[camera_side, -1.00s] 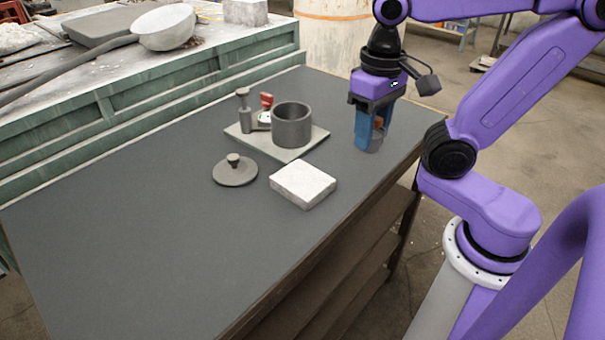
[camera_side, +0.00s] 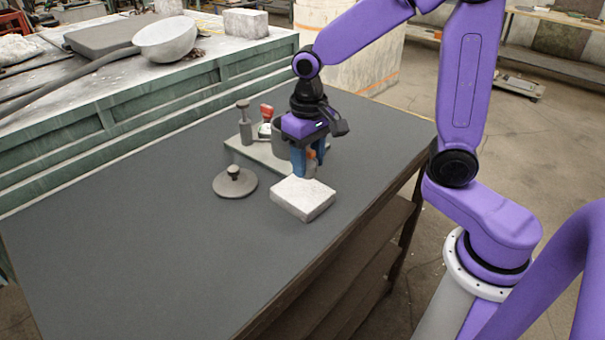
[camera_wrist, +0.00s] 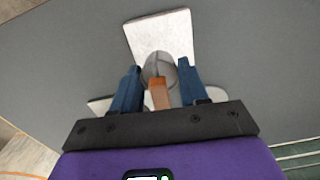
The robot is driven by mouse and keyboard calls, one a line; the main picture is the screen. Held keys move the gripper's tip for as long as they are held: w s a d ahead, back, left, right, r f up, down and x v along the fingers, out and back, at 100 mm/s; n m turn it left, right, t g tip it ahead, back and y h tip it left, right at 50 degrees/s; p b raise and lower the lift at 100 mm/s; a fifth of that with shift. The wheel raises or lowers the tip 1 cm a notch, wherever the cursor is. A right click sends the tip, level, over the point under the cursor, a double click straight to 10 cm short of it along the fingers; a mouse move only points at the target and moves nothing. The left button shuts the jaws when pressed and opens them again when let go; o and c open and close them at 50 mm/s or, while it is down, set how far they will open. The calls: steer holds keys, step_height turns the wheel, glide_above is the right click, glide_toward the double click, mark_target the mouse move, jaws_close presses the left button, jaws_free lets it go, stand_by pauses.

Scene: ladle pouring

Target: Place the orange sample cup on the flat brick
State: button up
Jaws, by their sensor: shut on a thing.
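The flat brick (camera_side: 303,192) is a pale, whitish block lying on the dark table in the side view. It also shows at the top of the wrist view (camera_wrist: 160,32). My gripper (camera_side: 304,170) is shut on the orange sample cup (camera_wrist: 158,92), with a blue finger on each side. The cup shows an orange part and a grey rounded end. It is mostly hidden by the fingers in the side view. In the wrist view the grey end overlaps the brick's near edge. I cannot tell whether it touches the brick.
A flat plate (camera_side: 240,147) behind the brick carries a dark round pot (camera_side: 280,140), partly hidden by my gripper, a grey post-like piece (camera_side: 245,125) and a red-topped item (camera_side: 266,115). A knobbed lid (camera_side: 235,184) lies left of the brick. The front left table is clear.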

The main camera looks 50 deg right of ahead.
steer(key=shift+w+a+f, duration=0.1)
steer(key=shift+w+f, duration=0.45)
steer(key=shift+f, duration=0.1)
steer(key=shift+w+f, duration=0.1)
steer(key=shift+f, duration=1.5)
steer(key=shift+f, duration=0.15)
steer(key=o, duration=1.3)
steer(key=shift+c, duration=0.2)
step_height(320, 180, up, 12)
steer(key=shift+r, duration=0.15)
steer(key=s+d+f+n, duration=0.1)
steer(key=s+f+n, duration=0.2)
steer(key=s+n, duration=0.3)
steer(key=s+d+f+n, duration=0.1)
steer(key=s+f+n, duration=0.2)
steer(key=s+n, duration=0.4)
steer(key=s, duration=0.9)
steer(key=shift+f, duration=0.25)
